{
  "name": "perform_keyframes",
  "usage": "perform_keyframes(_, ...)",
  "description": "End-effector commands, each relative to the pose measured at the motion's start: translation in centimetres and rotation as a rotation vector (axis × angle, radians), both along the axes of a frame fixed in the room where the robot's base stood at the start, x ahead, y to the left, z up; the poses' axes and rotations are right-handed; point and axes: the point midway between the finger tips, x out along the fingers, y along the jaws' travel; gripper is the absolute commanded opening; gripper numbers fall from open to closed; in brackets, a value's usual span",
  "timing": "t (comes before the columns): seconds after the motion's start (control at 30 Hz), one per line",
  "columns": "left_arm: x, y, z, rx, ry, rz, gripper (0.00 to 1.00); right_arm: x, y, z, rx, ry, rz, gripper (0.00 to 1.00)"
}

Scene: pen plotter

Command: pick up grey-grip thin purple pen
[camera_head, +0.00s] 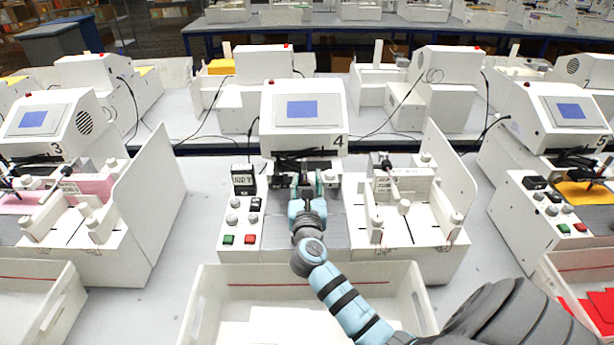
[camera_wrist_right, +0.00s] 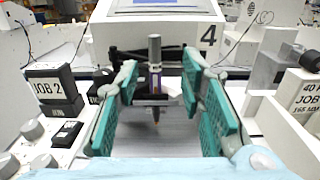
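The thin pen (camera_wrist_right: 155,80) stands upright at the front of plotter 4 in the right wrist view. My right gripper (camera_wrist_right: 158,95) is open, with green finger pads on either side of the pen and a clear gap to each. In the head view the right gripper (camera_head: 307,182) reaches in under the plotter's head, and I cannot make out the pen there. My left gripper is not in view.
Plotter 4 (camera_head: 303,132) has a screen above the bed. A button panel (camera_head: 241,222) and a JOB 2 display (camera_wrist_right: 50,86) stand left of the gripper. A white fixture (camera_head: 405,215) is to the right. A white bin (camera_head: 205,310) lies in front, under my arm.

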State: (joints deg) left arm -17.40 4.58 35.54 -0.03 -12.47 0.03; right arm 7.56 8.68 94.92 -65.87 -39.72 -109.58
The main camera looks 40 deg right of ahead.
Motion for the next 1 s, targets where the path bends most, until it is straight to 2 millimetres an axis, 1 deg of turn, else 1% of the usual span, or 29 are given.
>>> perform_keyframes(0.07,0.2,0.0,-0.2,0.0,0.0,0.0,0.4,0.9,-0.7,-0.3,-0.002,0.001,0.0,0.35)
perform_keyframes(0.2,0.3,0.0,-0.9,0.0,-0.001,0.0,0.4,2.7,-2.6,-1.2,-0.003,0.002,-0.001,0.35)
perform_keyframes(0.3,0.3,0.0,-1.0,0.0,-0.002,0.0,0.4,4.0,-3.5,-1.1,-0.001,0.001,0.0,0.35)
perform_keyframes(0.37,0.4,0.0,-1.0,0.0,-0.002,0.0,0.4,4.3,-3.7,-1.1,0.0,0.001,0.0,0.35)
perform_keyframes(0.53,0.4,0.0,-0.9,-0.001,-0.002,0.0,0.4,4.3,-3.7,-1.0,0.0,0.001,0.001,0.35)
perform_keyframes(0.7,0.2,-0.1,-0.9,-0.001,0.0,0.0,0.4,4.2,-3.7,-1.0,0.0,0.001,0.001,0.08)
perform_keyframes(0.77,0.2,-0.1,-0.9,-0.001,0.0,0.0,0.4,4.2,-3.7,-1.0,0.0,0.001,0.001,0.0)
perform_keyframes(1.0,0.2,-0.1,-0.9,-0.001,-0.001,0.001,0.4,4.2,-3.6,-1.0,0.0,0.001,0.001,0.0)
